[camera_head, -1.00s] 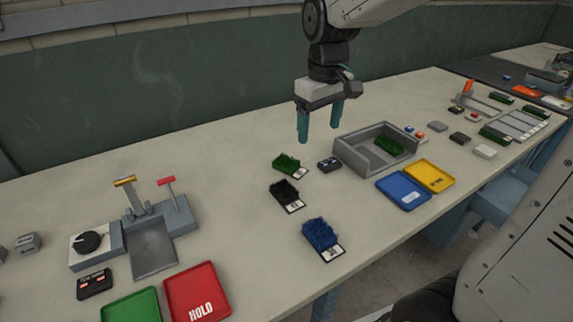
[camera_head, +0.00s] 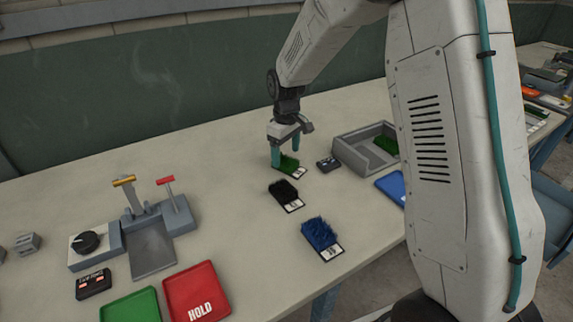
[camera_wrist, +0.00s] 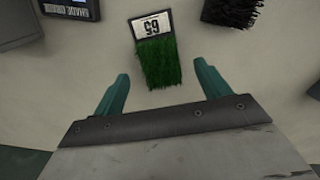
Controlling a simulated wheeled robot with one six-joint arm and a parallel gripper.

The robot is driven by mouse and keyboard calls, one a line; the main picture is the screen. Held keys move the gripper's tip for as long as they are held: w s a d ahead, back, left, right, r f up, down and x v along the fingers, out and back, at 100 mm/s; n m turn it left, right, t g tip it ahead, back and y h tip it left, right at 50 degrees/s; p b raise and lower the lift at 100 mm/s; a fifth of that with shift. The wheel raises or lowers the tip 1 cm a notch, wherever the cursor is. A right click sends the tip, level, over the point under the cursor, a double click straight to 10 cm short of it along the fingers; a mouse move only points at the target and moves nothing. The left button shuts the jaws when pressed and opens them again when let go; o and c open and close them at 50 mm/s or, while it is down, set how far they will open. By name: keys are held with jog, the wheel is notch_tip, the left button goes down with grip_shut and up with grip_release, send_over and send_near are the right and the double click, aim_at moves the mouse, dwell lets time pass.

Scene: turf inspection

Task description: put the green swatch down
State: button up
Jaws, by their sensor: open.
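The green swatch (camera_head: 290,165) lies on the table with its white label toward the front right. In the wrist view the green swatch (camera_wrist: 158,66) shows a label reading 65 and lies between and just beyond the fingertips. My gripper (camera_head: 286,155) is open over it, one teal finger on each side. In the wrist view the fingers of my gripper (camera_wrist: 162,72) stand apart from the swatch, with table showing in the gaps. Another green swatch (camera_head: 386,145) lies in the grey tray (camera_head: 357,161), partly hidden by my arm.
A black swatch (camera_head: 284,193) and a blue swatch (camera_head: 320,234) lie in front. A small dark device (camera_head: 328,164) sits between the green swatch and the tray. A red HOLD tray (camera_head: 196,290), a green tray (camera_head: 131,306) and a lever fixture (camera_head: 150,250) stand left. Table left of my gripper is clear.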

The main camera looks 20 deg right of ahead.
jog(key=shift+f, duration=1.25)
jog(key=c, duration=1.1)
